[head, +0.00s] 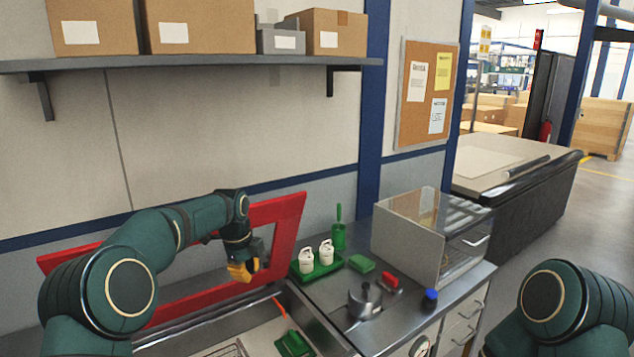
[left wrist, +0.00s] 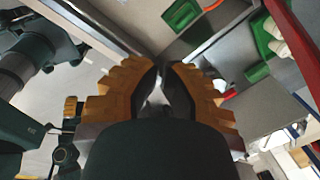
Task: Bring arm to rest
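My left gripper (head: 242,271), with orange-yellow fingers, hangs pointing down at the end of my bent left arm, in front of a red frame (head: 284,222). In the left wrist view its fingers (left wrist: 162,72) are drawn together at the tips, with nothing held between them. It hangs above the sink area, left of the green tray (head: 318,270) and apart from it. My right arm shows only as a rounded part at the lower right of the head view. My right gripper is out of view.
The tray carries two white bottles (head: 306,260). A green brush (head: 339,232), green block (head: 361,263), red item (head: 390,284), metal pot (head: 364,300) and clear-sided box (head: 408,238) stand on the counter. A green dustpan-like item (head: 293,343) lies in the sink. A shelf (head: 190,61) runs above.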

